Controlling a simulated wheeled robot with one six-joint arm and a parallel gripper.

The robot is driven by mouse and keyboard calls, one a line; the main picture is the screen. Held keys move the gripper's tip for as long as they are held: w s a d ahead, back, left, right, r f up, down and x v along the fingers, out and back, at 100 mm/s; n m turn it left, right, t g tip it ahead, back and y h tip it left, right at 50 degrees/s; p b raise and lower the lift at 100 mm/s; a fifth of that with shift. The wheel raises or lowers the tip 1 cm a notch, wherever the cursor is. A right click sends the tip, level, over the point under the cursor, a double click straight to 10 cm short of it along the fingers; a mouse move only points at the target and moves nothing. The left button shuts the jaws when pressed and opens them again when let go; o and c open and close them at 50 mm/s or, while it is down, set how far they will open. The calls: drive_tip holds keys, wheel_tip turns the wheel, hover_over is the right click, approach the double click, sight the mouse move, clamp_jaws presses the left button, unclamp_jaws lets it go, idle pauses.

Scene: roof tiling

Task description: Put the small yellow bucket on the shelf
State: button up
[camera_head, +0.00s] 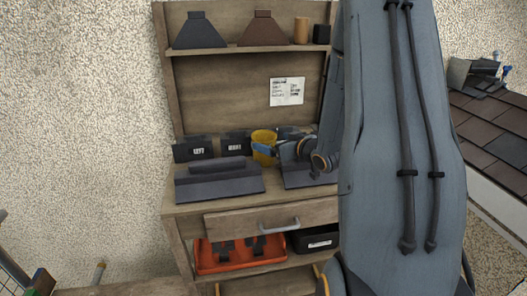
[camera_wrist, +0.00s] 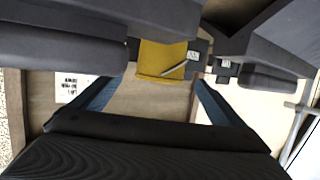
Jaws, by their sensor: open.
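The small yellow bucket (camera_head: 264,137) stands on the worktop of a wooden workbench, towards the back, between dark boxes and dark tiles. In the wrist view the yellow bucket (camera_wrist: 158,58) is ahead of my gripper, with a pale handle across its side. My gripper (camera_head: 262,149) reaches in from the right, a blue finger partly covering the bucket. In the wrist view the two blue fingers of my gripper (camera_wrist: 152,92) are spread wide, with empty space between them. The bucket appears just beyond the fingertips; contact cannot be told. The upper shelf (camera_head: 240,49) is above the worktop.
The shelf holds a dark grey piece (camera_head: 200,30), a brown piece (camera_head: 262,28), a tan cylinder (camera_head: 301,30) and a black cup (camera_head: 321,34). Dark boxes (camera_head: 194,149) and tiles (camera_head: 219,187) crowd the worktop. An orange tray (camera_head: 203,264) sits below the drawer (camera_head: 240,222).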

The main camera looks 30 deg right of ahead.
sight(267, 139)
drive_tip(key=shift+p+x, duration=0.55)
drive_tip(key=shift+x, duration=1.85)
drive_tip(key=shift+r, duration=0.1)
drive_tip(key=c, duration=1.5)
drive_tip(key=shift+r, duration=0.1)
drive_tip(key=shift+c, duration=0.2)
